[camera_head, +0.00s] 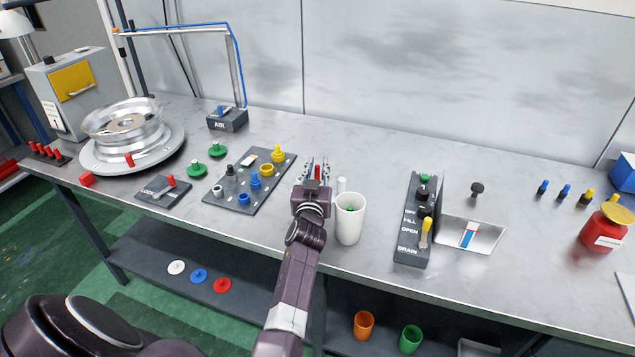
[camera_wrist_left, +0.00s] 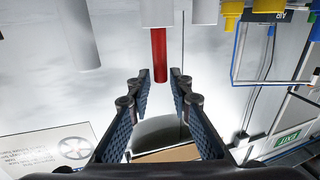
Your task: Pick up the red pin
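The red pin (camera_wrist_left: 159,55) shows in the wrist view just ahead of my left gripper (camera_wrist_left: 160,84), lined up with the gap between its fingertips. Its other end meets a pale cylindrical piece (camera_wrist_left: 157,12). My left gripper is open, with a finger on each side of the gap and space between them. In the head view my left gripper (camera_head: 316,167) is over the table behind the white cup, and a bit of red (camera_head: 318,172) shows between its fingers. The pin's lower part is hidden there. My right gripper is not in view.
A white cup (camera_head: 348,228) stands close to the right of my left gripper. A dark board (camera_head: 262,187) with colored knobs lies to its left. A switch panel (camera_head: 411,245) stands further right. The table (camera_head: 300,120) is clear toward the back wall.

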